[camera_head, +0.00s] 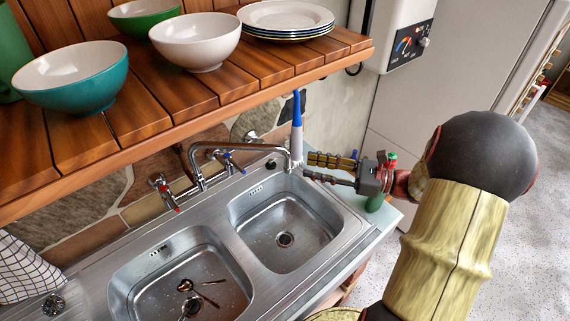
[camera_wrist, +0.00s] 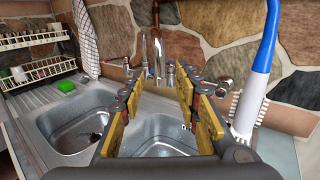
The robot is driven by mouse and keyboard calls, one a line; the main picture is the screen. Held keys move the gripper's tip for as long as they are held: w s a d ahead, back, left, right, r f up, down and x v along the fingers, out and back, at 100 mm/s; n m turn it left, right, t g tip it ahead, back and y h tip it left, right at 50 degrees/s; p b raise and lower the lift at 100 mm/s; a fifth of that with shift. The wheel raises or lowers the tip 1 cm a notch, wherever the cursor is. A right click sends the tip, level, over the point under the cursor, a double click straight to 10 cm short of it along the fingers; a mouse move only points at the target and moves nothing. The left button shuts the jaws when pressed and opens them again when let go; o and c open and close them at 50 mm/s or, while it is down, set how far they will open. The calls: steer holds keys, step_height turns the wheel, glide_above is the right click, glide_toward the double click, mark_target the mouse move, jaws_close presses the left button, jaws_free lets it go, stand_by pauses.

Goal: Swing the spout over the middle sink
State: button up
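The chrome spout (camera_head: 245,146) rises from the tap body behind the two basins and reaches right, its tip bent down near the back rim of the right basin (camera_head: 262,215). The left basin (camera_head: 150,262) holds some cutlery. My gripper (camera_head: 306,166) is just right of the spout tip, with its fingers pointing left. In the wrist view its yellow-padded fingers (camera_wrist: 160,80) are spread apart with nothing clamped between them. The spout (camera_wrist: 158,50) shows beyond and between the fingers there. Whether a finger touches the spout I cannot tell.
A blue-handled brush (camera_head: 297,120) stands upright behind the spout tip, close to my gripper. A wooden shelf (camera_head: 200,110) with bowls and plates overhangs the back of the sink. Red (camera_head: 163,190) and blue (camera_head: 228,160) tap handles flank the spout base. Space above the basins is clear.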

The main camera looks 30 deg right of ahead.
mark_target(288, 162)
steer(key=b+x, duration=0.1)
steer(key=x, duration=0.6)
steer(key=shift+w+a+f, duration=0.15)
steer(key=shift+w+a, duration=0.1)
steer(key=shift+a, duration=0.1)
steer(key=c, duration=0.3)
jaws_close()
stand_by(0.3)
